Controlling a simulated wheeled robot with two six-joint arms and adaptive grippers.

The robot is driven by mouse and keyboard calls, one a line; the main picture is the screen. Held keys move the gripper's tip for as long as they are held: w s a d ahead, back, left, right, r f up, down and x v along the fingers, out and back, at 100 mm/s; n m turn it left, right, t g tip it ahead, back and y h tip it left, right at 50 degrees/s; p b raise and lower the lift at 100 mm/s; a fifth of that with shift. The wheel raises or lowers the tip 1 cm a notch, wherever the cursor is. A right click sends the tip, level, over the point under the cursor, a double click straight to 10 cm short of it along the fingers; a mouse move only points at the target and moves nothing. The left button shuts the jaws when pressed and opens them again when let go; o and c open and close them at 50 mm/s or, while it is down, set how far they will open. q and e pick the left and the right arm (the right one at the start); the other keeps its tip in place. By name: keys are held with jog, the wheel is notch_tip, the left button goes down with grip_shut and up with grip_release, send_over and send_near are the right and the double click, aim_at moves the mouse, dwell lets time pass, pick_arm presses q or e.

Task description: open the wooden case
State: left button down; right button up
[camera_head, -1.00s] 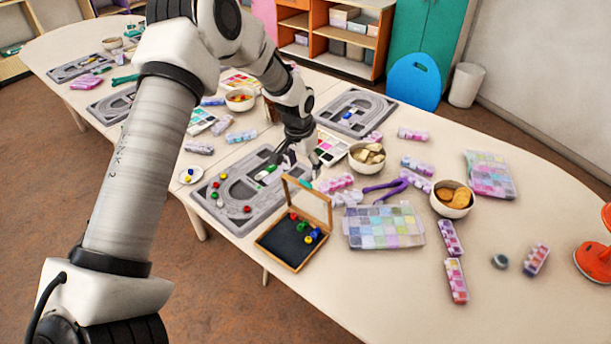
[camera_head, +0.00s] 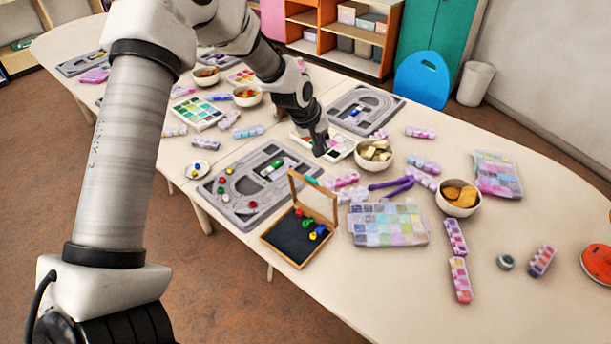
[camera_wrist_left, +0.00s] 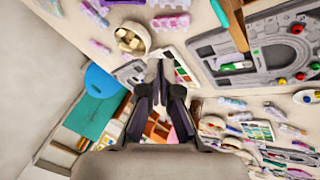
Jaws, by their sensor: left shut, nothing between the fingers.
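The wooden case (camera_head: 266,237) stands on the table in the head view, with its lid (camera_head: 313,199) raised at a steep angle at the back. The lid is a thin wooden frame around a clear pane. Red, green, blue and yellow beads (camera_head: 307,223) lie on the dark lining inside. My left gripper (camera_head: 319,152) is shut and empty, behind the lid and apart from it. In the left wrist view its closed fingers (camera_wrist_left: 161,76) hold nothing. A brown wooden edge (camera_wrist_left: 237,26) at the top there is probably part of the case. My right gripper is out of view.
A grey bead board (camera_head: 235,212) lies left of the case. A clear compartment box (camera_head: 390,226) lies close on its right. A white bowl (camera_head: 374,157) and a purple tool (camera_head: 393,186) are near the gripper. The table's front edge is close below the case.

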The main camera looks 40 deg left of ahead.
pick_arm(q)
jog(key=s+a+f+n+t+y, duration=0.1)
jog(key=s+a+n, duration=0.1)
jog(key=s+n, duration=0.35)
jog(key=s+a+f+n+t+b, duration=0.1)
jog(key=s+a+f+n+t, duration=0.1)
jog(key=n, duration=0.6)
jog(key=s+a+f+n+t+y, duration=0.1)
jog(key=s+a+n, duration=0.25)
jog(key=n, duration=0.35)
jog(key=s+d+f+n, duration=0.1)
jog(key=s+f+n, duration=0.1)
jog(key=s+n, duration=0.15)
jog(key=n+t+h+b, duration=0.1)
jog(key=n+h+b, duration=0.15)
jog(key=b, duration=0.75)
send_near(311, 182)
jog(key=shift+y, duration=0.45)
jog(key=x, duration=0.5)
jog(key=shift+w+d+f, duration=0.1)
jog(key=shift+d+f, duration=0.3)
jog(key=shift+f, duration=0.05)
jog(key=shift+w, duration=0.3)
